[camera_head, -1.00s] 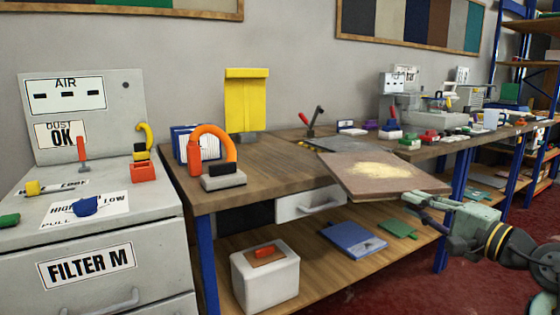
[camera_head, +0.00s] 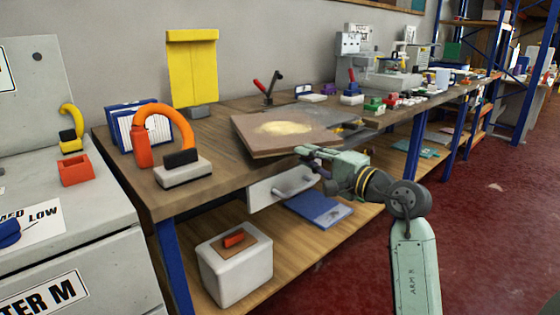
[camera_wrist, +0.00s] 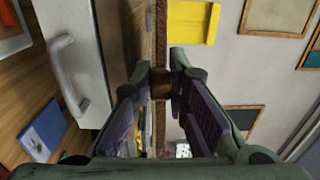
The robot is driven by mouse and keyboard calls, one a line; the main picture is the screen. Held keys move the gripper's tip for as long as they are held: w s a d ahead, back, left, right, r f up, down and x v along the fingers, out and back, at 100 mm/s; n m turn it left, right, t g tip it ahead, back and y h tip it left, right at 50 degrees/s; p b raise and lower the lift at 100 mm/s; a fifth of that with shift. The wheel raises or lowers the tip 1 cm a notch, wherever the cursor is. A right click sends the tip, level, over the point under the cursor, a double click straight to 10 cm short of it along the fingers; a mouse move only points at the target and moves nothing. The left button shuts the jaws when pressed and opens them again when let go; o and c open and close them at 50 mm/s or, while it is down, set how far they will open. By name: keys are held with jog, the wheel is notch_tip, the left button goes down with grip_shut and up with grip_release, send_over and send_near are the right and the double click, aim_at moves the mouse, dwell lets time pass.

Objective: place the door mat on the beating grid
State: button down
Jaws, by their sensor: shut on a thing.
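The door mat (camera_head: 275,130) is a flat brown slab with a pale yellow patch of dust on top. It is roughly level over the workbench in the head view. My gripper (camera_head: 308,152) is shut on its near right edge. In the wrist view the mat (camera_wrist: 161,40) shows edge-on as a thin brown strip between the fingers (camera_wrist: 162,84). A dark grey flat panel, probably the beating grid (camera_head: 370,134), shows behind and right of the mat, partly hidden by it. I cannot tell whether the mat touches the panel or the bench.
An orange-handled tool (camera_head: 165,140) and a blue-and-white holder (camera_head: 125,128) stand left on the bench. A yellow upright board (camera_head: 192,70) stands behind. A drawer (camera_head: 285,184) is below the bench top. Small coloured items crowd the bench's far right.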

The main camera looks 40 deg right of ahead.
aim_at(284, 152)
jog(key=w, duration=0.1)
jog(key=w+a, duration=0.1)
jog(key=w, duration=0.1)
jog(key=w+a+p, duration=0.1)
jog(key=w, duration=0.1)
jog(key=shift+w+a+f, duration=0.15)
jog(key=shift+w+a, duration=0.05)
jog(key=f, duration=0.2)
jog(key=w+f+p, duration=0.1)
jog(key=shift+a+f, duration=0.2)
jog(key=shift+f, duration=0.2)
jog(key=shift+f+b, duration=0.15)
jog(key=shift+b, duration=0.2)
jog(key=c, duration=1.6)
grip_release()
jog(key=shift+o, duration=0.2)
